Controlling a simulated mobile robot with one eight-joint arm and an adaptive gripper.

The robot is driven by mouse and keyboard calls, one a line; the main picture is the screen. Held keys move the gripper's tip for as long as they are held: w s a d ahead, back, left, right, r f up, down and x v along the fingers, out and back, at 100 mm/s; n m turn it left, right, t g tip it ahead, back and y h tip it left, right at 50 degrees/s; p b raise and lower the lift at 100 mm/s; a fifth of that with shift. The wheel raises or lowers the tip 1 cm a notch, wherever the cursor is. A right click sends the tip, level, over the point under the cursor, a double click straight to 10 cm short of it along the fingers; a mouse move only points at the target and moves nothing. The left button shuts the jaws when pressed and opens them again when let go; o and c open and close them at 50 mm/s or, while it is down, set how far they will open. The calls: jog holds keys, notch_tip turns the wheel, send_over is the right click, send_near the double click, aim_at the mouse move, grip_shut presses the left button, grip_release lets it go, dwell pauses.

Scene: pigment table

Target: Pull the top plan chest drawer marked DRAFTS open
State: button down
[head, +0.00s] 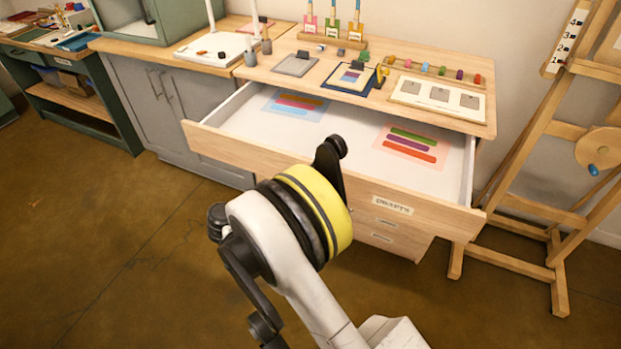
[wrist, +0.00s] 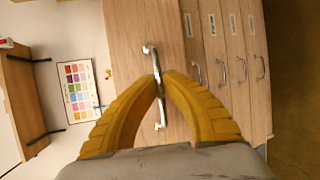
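The top drawer (head: 240,148) of the plan chest is pulled far out in the head view. Its white inside holds two sheets with coloured bars, a blue one (head: 295,104) at left and a pink one (head: 410,143) at right. A label (head: 393,205) on its front is too blurred to read surely. In the wrist view the drawer front (wrist: 130,40) carries a slim metal handle (wrist: 157,118). My gripper (wrist: 160,78) has its yellow fingers closed together on the handle's middle. In the head view my arm hides the fingers and handle.
Lower drawers (head: 378,238) stay shut beneath. The chest top (head: 275,72) holds frames, a tray and coloured pieces. A wooden easel (head: 560,215) stands close on the right, a grey cabinet (head: 190,115) on the left. Brown floor (head: 110,235) in front is clear.

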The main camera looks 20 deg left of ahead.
jog(key=s, duration=0.5)
jog(key=shift+s+a, duration=0.2)
jog(key=shift+s, duration=0.1)
jog(key=c, duration=1.5)
grip_release()
jog(key=v, duration=1.2)
